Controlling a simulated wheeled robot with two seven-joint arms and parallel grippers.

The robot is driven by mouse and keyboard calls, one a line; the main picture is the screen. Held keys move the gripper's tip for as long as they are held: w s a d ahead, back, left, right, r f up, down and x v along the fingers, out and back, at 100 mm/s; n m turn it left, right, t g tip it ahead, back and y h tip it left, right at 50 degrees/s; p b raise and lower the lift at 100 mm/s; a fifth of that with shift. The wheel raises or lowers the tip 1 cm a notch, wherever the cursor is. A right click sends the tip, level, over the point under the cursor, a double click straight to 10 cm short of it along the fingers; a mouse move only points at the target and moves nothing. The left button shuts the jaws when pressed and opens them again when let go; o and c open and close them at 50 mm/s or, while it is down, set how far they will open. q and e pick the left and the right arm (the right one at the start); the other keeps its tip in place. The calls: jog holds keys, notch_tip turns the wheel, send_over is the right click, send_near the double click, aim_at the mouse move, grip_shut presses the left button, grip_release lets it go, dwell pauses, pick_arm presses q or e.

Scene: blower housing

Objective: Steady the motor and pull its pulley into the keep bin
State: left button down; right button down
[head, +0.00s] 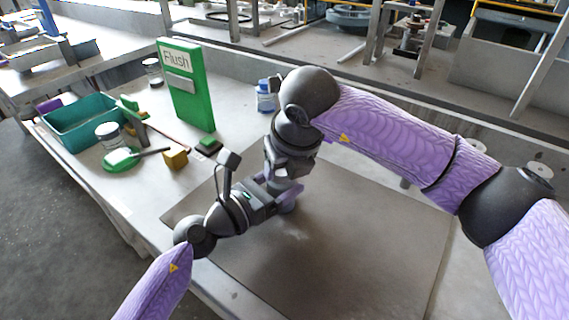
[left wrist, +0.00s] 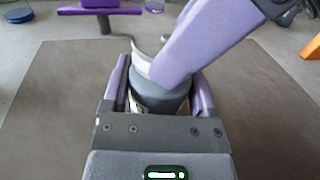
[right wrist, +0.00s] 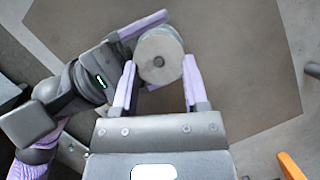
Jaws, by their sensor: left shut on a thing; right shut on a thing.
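The motor (left wrist: 160,98) is a dark grey cylinder standing on the brown mat, with my left gripper (left wrist: 160,88) shut around it from the side. The pulley (right wrist: 160,50) is a pale grey round disc with a dark centre at the motor's upper end. My right gripper (right wrist: 160,88) is shut on it from above. In the head view my right gripper (head: 288,184) and left gripper (head: 277,196) meet over the mat and hide most of both parts. Whether the pulley is still on the shaft cannot be told. A teal bin (head: 62,113) stands at the far left; no keep label is legible.
A green "Flush" board (head: 190,90) stands behind the mat (head: 370,250). A yellow block (head: 176,158), a green brush (head: 122,158), a grey can (head: 109,134) and a blue-capped jar (head: 265,97) are on the table. The mat's right part is clear.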

aim_at(284, 172)
jog(key=shift+r, duration=0.15)
dwell(0.3)
jog(key=shift+r, duration=0.95)
jog(key=shift+r, duration=2)
pick_arm(q)
grip_release()
jog(key=v, duration=1.1)
jog(key=shift+f, duration=0.1)
pick_arm(e)
jog(key=shift+r, duration=0.1)
pick_arm(q)
jog(key=shift+s+a, duration=0.35)
jog(key=shift+a, duration=0.05)
